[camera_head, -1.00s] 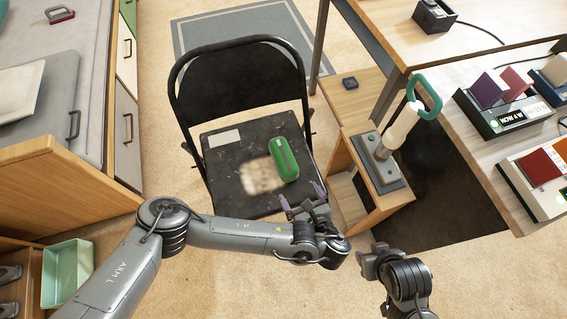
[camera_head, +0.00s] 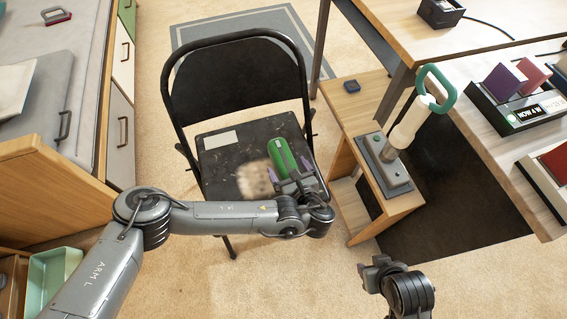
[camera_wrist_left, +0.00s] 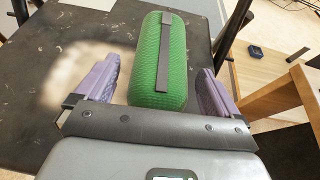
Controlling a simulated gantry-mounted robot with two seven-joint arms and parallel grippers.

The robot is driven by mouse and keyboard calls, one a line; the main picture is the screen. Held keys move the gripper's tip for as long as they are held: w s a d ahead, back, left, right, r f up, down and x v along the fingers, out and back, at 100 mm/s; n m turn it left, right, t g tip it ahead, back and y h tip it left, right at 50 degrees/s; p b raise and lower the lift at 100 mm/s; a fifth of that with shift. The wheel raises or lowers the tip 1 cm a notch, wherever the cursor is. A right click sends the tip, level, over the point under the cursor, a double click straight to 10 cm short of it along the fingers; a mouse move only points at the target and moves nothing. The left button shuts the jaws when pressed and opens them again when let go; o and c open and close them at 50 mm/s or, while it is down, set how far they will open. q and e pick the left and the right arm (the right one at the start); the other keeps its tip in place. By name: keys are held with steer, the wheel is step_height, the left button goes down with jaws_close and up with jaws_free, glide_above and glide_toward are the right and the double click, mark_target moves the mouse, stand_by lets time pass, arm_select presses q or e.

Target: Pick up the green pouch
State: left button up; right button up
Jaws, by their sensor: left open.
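The green pouch (camera_head: 284,157) lies on the black seat of a folding chair. In the left wrist view the pouch (camera_wrist_left: 160,85) is a rounded, textured green shape with a dark strip along its top. My left gripper (camera_head: 290,178) is at the near end of the pouch. In the left wrist view its two purple fingers (camera_wrist_left: 155,85) are spread, one on each side of the pouch's near end, with a gap on both sides. My right gripper (camera_head: 373,272) is at the lower right, away from the chair; whether it is open is unclear.
The folding chair (camera_head: 222,164) has a pale card (camera_head: 222,140) and a light fuzzy patch (camera_head: 254,180) on its seat. A wooden stand (camera_head: 345,117) with a handled device (camera_head: 405,130) is close on the right. A drawer cabinet stands left.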

arm_select(q)
steer(key=shift+b+x, duration=0.45)
steer(key=shift+x, duration=0.8)
steer(key=shift+c, duration=0.2)
steer(key=c, duration=1.1)
